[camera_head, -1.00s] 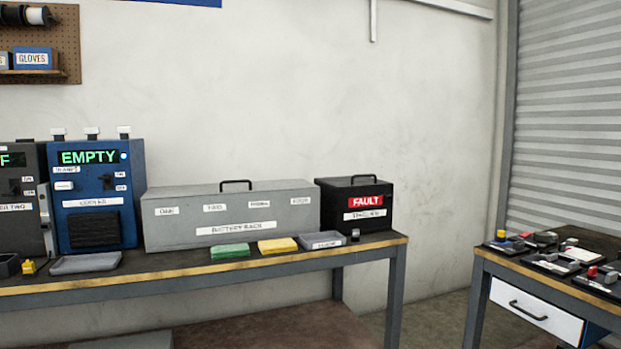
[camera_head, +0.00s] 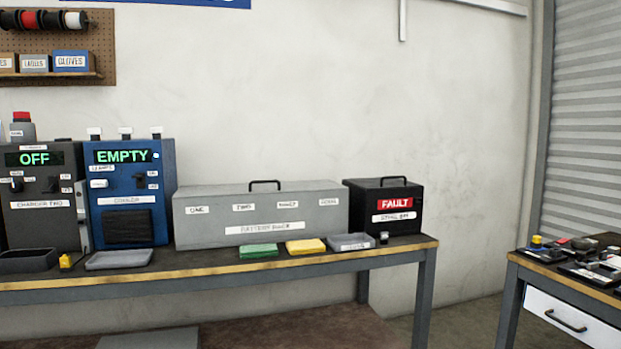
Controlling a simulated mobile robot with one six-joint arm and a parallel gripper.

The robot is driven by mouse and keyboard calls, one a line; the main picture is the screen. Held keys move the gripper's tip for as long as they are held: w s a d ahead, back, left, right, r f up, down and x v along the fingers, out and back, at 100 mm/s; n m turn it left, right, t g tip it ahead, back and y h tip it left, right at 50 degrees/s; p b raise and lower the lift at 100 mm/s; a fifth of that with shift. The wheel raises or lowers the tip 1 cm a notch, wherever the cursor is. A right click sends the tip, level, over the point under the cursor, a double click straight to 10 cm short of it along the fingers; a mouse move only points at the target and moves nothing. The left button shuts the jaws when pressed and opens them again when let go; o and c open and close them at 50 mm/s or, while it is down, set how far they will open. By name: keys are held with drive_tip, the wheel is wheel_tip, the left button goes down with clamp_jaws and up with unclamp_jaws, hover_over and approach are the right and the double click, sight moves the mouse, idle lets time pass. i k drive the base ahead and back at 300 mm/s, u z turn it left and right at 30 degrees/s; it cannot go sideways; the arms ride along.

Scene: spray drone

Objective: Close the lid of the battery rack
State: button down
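The battery rack (camera_head: 262,217) is a long grey box with several white labels on its front. It stands near the back of the workbench, against the wall. A black handle (camera_head: 265,184) sits on its top edge. The top looks flat and level, with no lid standing raised above the box; the seam between lid and body cannot be made out from here. My gripper is not in this view.
The workbench (camera_head: 210,271) also bears a blue charger box (camera_head: 130,200) reading EMPTY, a grey one (camera_head: 40,200) reading OFF, and a black FAULT box (camera_head: 383,208). A second table (camera_head: 570,287) stands right.

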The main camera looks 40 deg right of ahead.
sight(260, 188)
drive_tip(key=i, duration=0.85)
drive_tip(key=z, duration=0.05)
